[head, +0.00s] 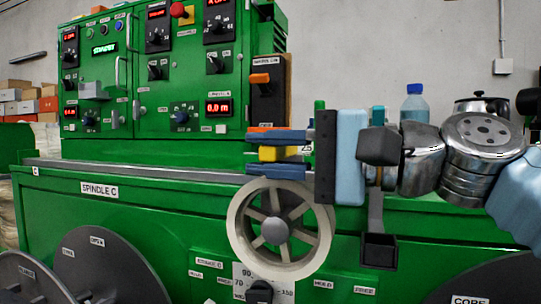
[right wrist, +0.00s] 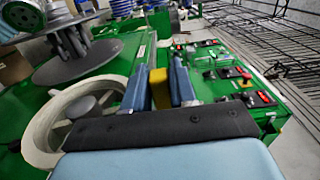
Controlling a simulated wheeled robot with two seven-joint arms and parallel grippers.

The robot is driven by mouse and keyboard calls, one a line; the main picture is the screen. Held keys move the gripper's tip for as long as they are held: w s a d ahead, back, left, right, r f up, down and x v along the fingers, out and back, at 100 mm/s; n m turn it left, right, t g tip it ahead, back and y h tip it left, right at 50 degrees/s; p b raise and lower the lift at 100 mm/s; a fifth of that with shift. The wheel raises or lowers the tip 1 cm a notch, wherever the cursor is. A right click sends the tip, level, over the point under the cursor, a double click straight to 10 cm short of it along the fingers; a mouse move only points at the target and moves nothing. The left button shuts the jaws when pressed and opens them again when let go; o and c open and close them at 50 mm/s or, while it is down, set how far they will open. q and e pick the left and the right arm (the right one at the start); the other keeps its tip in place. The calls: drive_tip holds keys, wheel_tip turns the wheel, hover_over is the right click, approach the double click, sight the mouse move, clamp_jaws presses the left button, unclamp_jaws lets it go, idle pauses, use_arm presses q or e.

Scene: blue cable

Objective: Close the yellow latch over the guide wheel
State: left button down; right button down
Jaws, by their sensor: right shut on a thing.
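The yellow latch (head: 279,154) is just above the top of the wheel. My right gripper (head: 275,153) comes in from the right and is shut on the latch, one blue finger above it and one below. In the right wrist view the latch (right wrist: 160,89) shows between the two fingers (right wrist: 158,84), with the wheel (right wrist: 47,125) to their left. The fingers hide part of the latch. My left gripper is out of view.
The green control cabinet (head: 140,107) with knobs, displays and a red button stands behind. A grey rail (head: 140,170) runs along the machine's front. Large grey discs (head: 105,262) are at lower left. A blue bottle (head: 415,104) and a kettle (head: 482,104) stand behind my right arm.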

drive_tip(key=shift+f, duration=0.15)
drive_tip(key=c, duration=1)
unclamp_jaws()
drive_tip(key=v, duration=1.4)
